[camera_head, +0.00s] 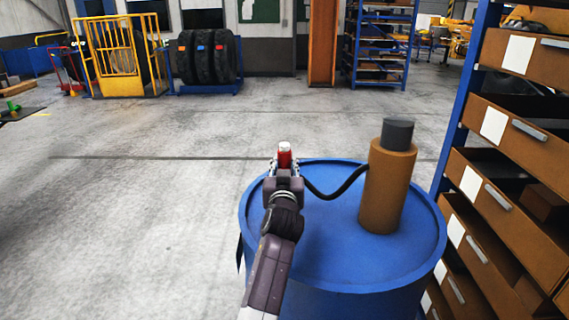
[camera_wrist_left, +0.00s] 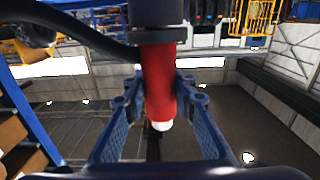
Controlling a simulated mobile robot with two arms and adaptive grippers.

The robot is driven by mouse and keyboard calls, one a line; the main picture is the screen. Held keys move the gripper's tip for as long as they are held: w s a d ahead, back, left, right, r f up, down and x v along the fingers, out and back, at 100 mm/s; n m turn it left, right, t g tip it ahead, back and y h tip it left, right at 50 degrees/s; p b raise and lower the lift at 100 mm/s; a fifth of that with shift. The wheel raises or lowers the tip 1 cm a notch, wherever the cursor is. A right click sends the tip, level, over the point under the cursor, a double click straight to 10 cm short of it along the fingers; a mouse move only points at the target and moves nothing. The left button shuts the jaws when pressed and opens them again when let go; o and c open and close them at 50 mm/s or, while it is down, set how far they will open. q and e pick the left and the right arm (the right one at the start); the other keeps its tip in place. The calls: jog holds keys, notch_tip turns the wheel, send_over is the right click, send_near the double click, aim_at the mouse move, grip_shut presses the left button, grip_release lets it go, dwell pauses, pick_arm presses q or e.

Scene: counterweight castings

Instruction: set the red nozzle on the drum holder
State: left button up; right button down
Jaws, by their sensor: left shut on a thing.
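The red nozzle (camera_head: 285,158) is upright with its pale tip on top, at the left far part of the blue drum (camera_head: 325,245). My left gripper (camera_head: 284,170) is shut on it, with a finger on each side. In the left wrist view, the red nozzle (camera_wrist_left: 158,82) is between both fingers of the left gripper (camera_wrist_left: 158,92), and a dark collar and dark cylinder (camera_wrist_left: 157,14) adjoin its upper end. I cannot tell whether these belong to the nozzle or the holder. My gripper hides the nozzle's lower end in the head view. My right gripper is not in view.
A brown cylinder (camera_head: 386,188) with a dark cap stands on the drum's right side. A black hose (camera_head: 337,188) runs from it toward the nozzle. A blue rack with brown drawers (camera_head: 520,135) stands close on the right. The floor (camera_head: 150,200) at left is clear.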

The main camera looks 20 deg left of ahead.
pick_arm(q)
jog(key=o, duration=1.1)
jog(key=shift+f, duration=0.15)
notch_tip(320, 180, up, 10)
jog(key=shift+r, duration=0.15)
